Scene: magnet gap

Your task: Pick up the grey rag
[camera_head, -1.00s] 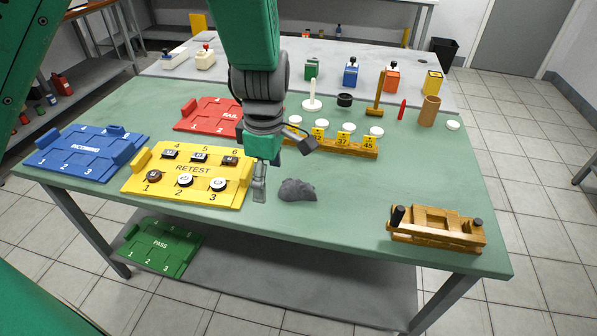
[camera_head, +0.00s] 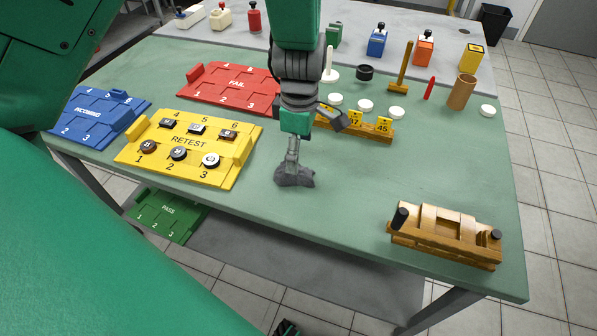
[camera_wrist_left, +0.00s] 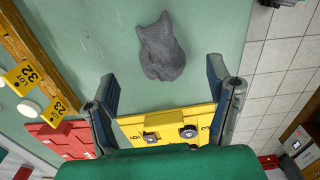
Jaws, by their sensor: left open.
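The grey rag (camera_head: 295,180) lies crumpled on the green tabletop near its front edge, right of the yellow RETEST tray. My left gripper (camera_head: 291,160) hangs over the rag from above, its fingers just above or at its back side; I cannot tell if they touch it. In the left wrist view the rag (camera_wrist_left: 161,48) lies ahead of the two spread fingertips (camera_wrist_left: 162,80), in line with the gap between them. The left gripper is open with nothing between its fingers. My right gripper does not show.
The yellow RETEST tray (camera_head: 172,165) with several round and square pieces stands left of the rag. A wooden fixture (camera_head: 445,237) sits front right. The tabletop between is clear.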

